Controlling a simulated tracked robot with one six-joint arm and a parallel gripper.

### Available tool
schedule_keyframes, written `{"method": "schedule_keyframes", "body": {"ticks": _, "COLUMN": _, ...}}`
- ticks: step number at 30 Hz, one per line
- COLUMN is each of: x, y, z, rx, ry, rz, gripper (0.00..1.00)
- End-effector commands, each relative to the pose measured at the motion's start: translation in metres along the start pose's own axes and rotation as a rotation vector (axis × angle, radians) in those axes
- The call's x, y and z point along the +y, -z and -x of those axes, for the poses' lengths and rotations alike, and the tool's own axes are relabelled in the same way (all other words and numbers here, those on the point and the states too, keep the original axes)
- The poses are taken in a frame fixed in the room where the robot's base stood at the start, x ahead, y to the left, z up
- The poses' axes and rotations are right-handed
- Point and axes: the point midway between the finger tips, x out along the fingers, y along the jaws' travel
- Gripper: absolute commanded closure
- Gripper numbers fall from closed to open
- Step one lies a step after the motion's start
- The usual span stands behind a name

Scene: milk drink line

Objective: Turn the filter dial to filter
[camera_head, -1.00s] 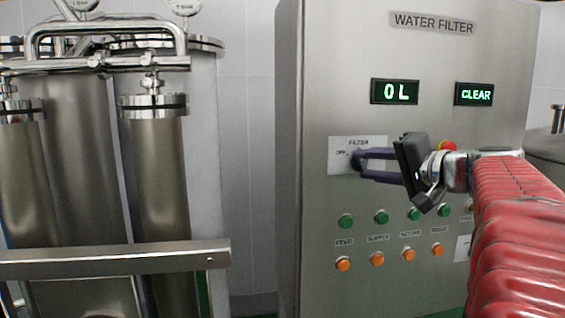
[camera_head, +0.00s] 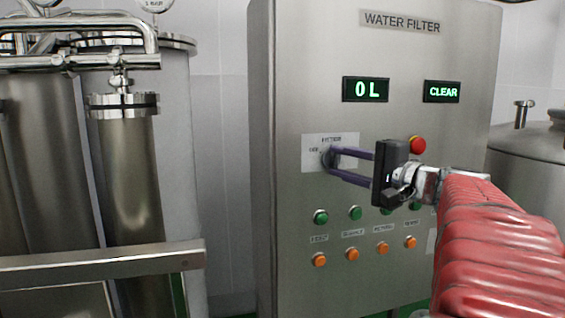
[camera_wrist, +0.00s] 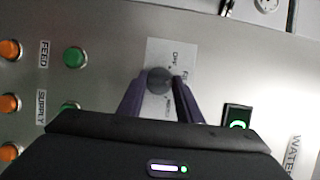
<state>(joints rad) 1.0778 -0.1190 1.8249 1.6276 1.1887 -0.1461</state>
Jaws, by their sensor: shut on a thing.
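The filter dial (camera_wrist: 159,80) is a dark round knob on a white label plate (camera_head: 343,143) on the steel water filter cabinet. The plate carries "OFF" on one side, and its other lettering is partly hidden or blurred. In the head view the dial (camera_head: 328,158) sits at the purple fingertips. My gripper (camera_wrist: 160,84) is shut on the dial, with one purple finger on each side of it. In the head view my gripper (camera_head: 331,162) reaches in from the right. I cannot tell exactly where the dial's mark points.
Green buttons (camera_head: 321,217) and orange buttons (camera_head: 320,260) sit in rows below the dial. Displays read "0 L" (camera_head: 366,89) and "CLEAR" (camera_head: 442,92). Steel pipes and filter tanks (camera_head: 130,180) stand at the left.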

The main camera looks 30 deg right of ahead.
Motion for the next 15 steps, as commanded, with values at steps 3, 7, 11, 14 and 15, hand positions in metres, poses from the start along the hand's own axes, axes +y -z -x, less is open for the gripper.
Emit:
{"method": "schedule_keyframes", "body": {"ticks": 3, "x": 0.0045, "y": 0.0026, "z": 0.0005, "rx": 0.005, "ry": -0.007, "rz": -0.004, "gripper": 0.91}}
{"method": "schedule_keyframes", "body": {"ticks": 7, "x": 0.0040, "y": 0.0023, "z": 0.0004, "rx": 0.005, "ry": -0.006, "rz": -0.003, "gripper": 0.60}}
{"method": "schedule_keyframes", "body": {"ticks": 11, "x": 0.0028, "y": 0.0016, "z": 0.0003, "rx": 0.003, "ry": -0.005, "rz": -0.002, "gripper": 0.51}}
{"method": "schedule_keyframes", "body": {"ticks": 14, "x": 0.0022, "y": 0.0012, "z": 0.0002, "rx": 0.002, "ry": -0.004, "rz": -0.001, "gripper": 0.49}}
{"method": "schedule_keyframes", "body": {"ticks": 15, "x": 0.0020, "y": 0.0011, "z": 0.0002, "rx": 0.002, "ry": -0.004, "rz": -0.001, "gripper": 0.49}}
